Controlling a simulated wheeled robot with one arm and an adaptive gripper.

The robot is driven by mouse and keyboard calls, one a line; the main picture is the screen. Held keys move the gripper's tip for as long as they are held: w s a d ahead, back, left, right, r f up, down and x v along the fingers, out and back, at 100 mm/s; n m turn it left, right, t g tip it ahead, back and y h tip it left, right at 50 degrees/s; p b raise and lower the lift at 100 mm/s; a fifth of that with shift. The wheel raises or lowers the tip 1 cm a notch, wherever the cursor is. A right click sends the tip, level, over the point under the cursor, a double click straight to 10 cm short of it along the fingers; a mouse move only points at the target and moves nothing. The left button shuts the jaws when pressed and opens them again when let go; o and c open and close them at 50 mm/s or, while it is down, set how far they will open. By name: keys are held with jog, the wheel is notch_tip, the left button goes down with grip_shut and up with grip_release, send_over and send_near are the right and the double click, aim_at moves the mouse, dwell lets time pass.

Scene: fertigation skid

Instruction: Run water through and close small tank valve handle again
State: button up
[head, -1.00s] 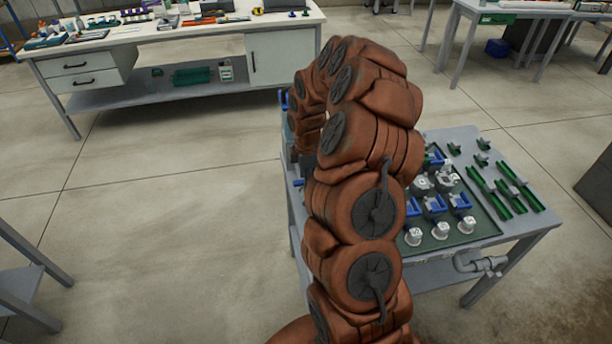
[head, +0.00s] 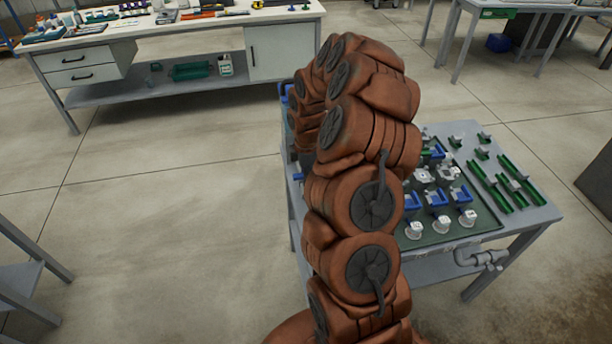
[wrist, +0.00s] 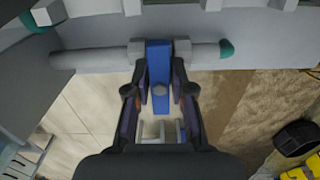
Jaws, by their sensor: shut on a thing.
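A blue valve handle (wrist: 159,70) sits on a grey horizontal pipe (wrist: 95,58) with teal ends in the wrist view. My gripper (wrist: 160,92) is shut on this handle, with one dark finger on each side of it. The handle points from the pipe back toward my gripper. In the head view my arm hides the gripper and the held handle. I cannot tell from here whether water is running.
A white workbench (head: 180,35) stands behind.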

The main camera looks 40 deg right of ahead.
grip_shut()
jog(key=n+p, duration=0.1)
jog(key=n, duration=0.3)
jog(key=shift+r, duration=0.1)
jog(key=n+p, duration=0.2)
jog(key=n, duration=0.3)
jog(key=n+p, duration=0.2)
jog(key=n, duration=0.8)
jog(key=shift+p, duration=0.35)
jog(key=o, duration=0.9)
grip_release()
